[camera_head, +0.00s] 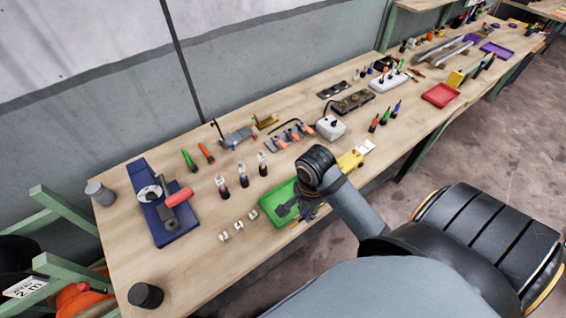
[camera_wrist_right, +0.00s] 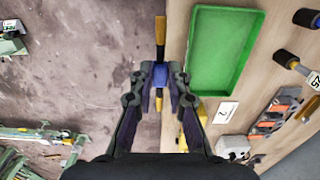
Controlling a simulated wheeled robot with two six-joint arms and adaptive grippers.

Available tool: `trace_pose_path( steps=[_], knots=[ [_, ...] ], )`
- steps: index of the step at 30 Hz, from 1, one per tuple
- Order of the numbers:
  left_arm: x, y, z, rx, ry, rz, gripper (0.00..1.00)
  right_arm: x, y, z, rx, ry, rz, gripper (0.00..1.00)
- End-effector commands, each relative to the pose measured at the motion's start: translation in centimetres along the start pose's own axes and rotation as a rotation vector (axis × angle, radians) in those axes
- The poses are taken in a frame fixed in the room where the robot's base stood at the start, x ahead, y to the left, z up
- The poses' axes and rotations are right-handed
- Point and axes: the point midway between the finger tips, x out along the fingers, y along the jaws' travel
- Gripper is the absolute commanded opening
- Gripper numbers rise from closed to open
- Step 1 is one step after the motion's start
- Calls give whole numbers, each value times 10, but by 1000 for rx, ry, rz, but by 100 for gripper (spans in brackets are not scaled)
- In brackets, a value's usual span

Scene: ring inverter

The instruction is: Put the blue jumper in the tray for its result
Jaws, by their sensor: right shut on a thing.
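The blue jumper (camera_wrist_right: 160,74), a blue middle piece with long yellow ends, is held between the fingertips of my right gripper (camera_wrist_right: 160,80) in the right wrist view. There it shows over the floor, just off the table's front edge and beside the green tray (camera_wrist_right: 227,50). In the head view my right gripper (camera_head: 308,208) is at the right side of the green tray (camera_head: 272,207), and my arm hides part of both. The tray's visible floor looks empty. A white card with a 2 (camera_wrist_right: 226,113) lies beside the tray. My left gripper is not in view.
Small metal pieces (camera_head: 238,225) and dark-based upright parts (camera_head: 242,178) stand left of the tray. A yellow object (camera_head: 350,160) lies beyond my gripper. A red tray (camera_head: 440,95) and purple tray (camera_head: 496,49) are farther along.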

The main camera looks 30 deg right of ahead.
Motion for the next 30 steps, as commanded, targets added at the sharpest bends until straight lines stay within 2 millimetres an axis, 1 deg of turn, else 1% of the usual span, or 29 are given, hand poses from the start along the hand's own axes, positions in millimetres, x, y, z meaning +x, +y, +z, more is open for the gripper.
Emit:
trace_pose_path(
  steps=[1, 2, 8, 9, 13, 15, 18, 23, 24, 27, 30],
  knots=[
    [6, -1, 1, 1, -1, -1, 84, 8, -13, -3, 3, -1, -4, 0],
    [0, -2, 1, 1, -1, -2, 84, 7, -21, -6, 4, -2, -3, 0],
    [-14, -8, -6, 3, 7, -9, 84, 31, -77, -22, 3, -3, -1, 0],
    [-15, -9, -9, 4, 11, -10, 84, 43, -84, -24, 3, -4, 2, 0],
    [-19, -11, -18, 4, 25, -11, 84, 70, -104, -31, 2, -3, 1, 0],
    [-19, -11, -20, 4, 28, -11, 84, 80, -112, -34, 1, -1, 1, 0],
    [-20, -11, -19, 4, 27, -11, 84, 88, -117, -36, 1, 0, -1, 0],
    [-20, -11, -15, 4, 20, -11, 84, 92, -120, -36, 0, -1, -2, 0],
    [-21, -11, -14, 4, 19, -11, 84, 96, -122, -37, 0, -1, 0, 0],
    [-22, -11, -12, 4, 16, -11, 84, 114, -121, -36, 1, -3, 2, 0],
    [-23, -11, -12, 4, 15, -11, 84, 123, -122, -36, 0, -1, -1, 0]
  ],
)
